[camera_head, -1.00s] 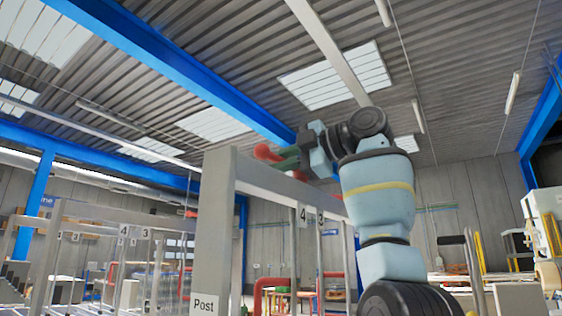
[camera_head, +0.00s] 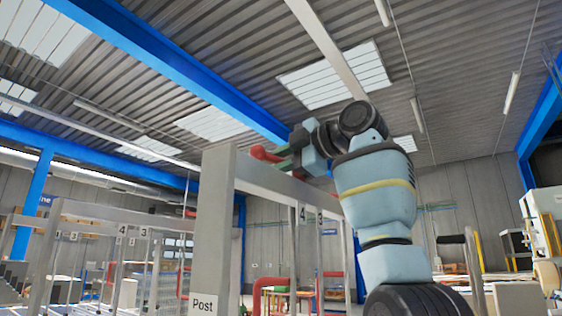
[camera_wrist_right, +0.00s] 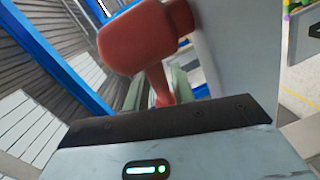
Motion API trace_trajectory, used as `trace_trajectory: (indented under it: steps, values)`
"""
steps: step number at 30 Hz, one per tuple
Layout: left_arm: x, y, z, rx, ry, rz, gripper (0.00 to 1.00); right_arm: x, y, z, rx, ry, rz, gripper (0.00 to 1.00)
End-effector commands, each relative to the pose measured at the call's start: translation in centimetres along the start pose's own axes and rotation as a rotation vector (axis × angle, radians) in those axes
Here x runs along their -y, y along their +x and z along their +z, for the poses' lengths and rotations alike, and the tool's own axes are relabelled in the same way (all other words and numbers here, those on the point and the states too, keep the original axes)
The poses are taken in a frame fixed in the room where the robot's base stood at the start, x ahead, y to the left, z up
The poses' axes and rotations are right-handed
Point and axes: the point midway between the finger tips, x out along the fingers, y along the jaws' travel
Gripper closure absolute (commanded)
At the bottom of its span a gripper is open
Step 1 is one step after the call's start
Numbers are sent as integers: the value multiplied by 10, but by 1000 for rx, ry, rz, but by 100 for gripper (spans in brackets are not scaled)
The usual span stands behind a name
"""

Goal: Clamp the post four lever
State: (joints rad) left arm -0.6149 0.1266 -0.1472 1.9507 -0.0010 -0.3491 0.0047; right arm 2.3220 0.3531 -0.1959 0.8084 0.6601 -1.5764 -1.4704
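A red lever (camera_head: 262,153) sits at the top of the grey frame (camera_head: 219,220), above the hanging tags 4 (camera_head: 302,213) and 3 (camera_head: 320,217). In the right wrist view the red lever (camera_wrist_right: 135,40) is large and close, with a thick rounded end and a thinner part running down toward the gripper. My right gripper (camera_head: 283,160) is up at the frame's top bar, right beside the lever. Its greenish fingers are partly hidden behind the lever and the gripper body, so their opening and any grip are unclear. My left gripper is not in view.
The grey frame's post carries a "Post" sign (camera_head: 203,304). Its top bar (camera_head: 270,182) runs back under my right arm. A second grey frame with numbered tags (camera_head: 122,230) stands at the left. Red bent pipes (camera_head: 270,290) show behind. The space above the frame is open.

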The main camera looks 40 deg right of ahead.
Motion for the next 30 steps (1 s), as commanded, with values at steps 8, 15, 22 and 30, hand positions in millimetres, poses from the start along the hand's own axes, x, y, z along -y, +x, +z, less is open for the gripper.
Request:
trace_trajectory:
  steps: [8,15,22,30]
  values:
    - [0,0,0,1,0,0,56,0,0,0,0,0,0,63]
    - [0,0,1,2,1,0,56,-1,-13,0,-1,-1,3,63]
    - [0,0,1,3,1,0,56,-1,-50,0,0,-1,4,63]
    - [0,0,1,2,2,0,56,0,-76,0,-1,0,0,63]
